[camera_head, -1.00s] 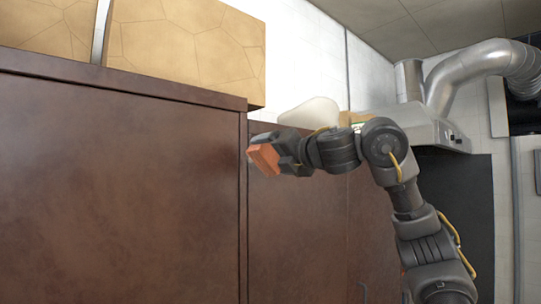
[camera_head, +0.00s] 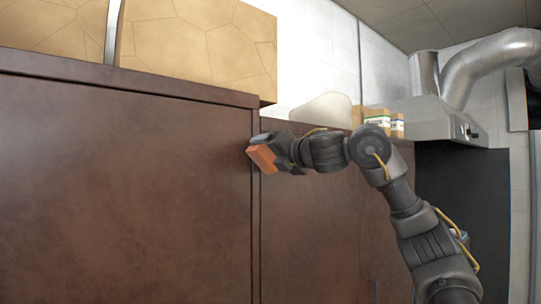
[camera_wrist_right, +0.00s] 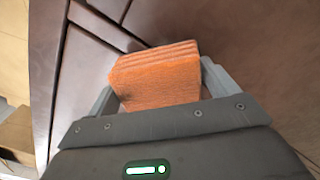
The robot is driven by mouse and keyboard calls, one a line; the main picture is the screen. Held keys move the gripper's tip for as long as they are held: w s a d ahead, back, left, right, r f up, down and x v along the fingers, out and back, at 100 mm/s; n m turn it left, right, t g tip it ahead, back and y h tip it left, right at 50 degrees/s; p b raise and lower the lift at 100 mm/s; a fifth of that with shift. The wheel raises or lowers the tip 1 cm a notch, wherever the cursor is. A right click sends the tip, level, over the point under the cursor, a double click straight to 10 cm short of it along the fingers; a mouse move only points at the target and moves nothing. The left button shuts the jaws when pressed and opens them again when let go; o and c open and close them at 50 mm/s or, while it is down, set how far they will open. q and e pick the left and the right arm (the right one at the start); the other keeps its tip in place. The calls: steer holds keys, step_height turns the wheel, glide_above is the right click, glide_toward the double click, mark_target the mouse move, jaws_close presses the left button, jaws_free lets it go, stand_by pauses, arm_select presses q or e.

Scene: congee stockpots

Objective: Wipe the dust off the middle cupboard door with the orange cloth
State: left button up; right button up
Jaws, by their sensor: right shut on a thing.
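The orange cloth (camera_head: 262,157) is a folded block held in my right gripper (camera_head: 272,155), near the upper edge of the brown cupboard fronts. In the right wrist view the cloth (camera_wrist_right: 158,75) sits between the two grey fingers, which are shut on it. A large brown cupboard door (camera_head: 120,190) fills the left of the head view. Another brown door (camera_head: 310,235) lies to the right of a vertical seam, behind my right arm. The cloth is close to this seam; I cannot tell whether it touches a door. My left gripper is not in view.
Tan boxes (camera_head: 195,45) stand on top of the left cupboard. A pale rounded object (camera_head: 322,108) and small cartons (camera_head: 384,118) sit on the lower cupboard top. A metal hood with a duct (camera_head: 435,115) is at the right.

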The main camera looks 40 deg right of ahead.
steer(key=shift+w+p, duration=0.5)
steer(key=shift+w, duration=0.45)
stand_by(0.3)
steer(key=shift+d, duration=0.2)
steer(key=shift+s+d+p, duration=0.2)
steer(key=shift+d+p, duration=0.35)
steer(key=shift+d, duration=1.4)
steer(key=shift+w+a+r, duration=0.1)
steer(key=shift+w, duration=0.1)
steer(key=shift+a, duration=2.1)
steer(key=shift+s+d, duration=0.15)
steer(key=shift+s+b, duration=0.6)
steer(key=shift+s, duration=2.35)
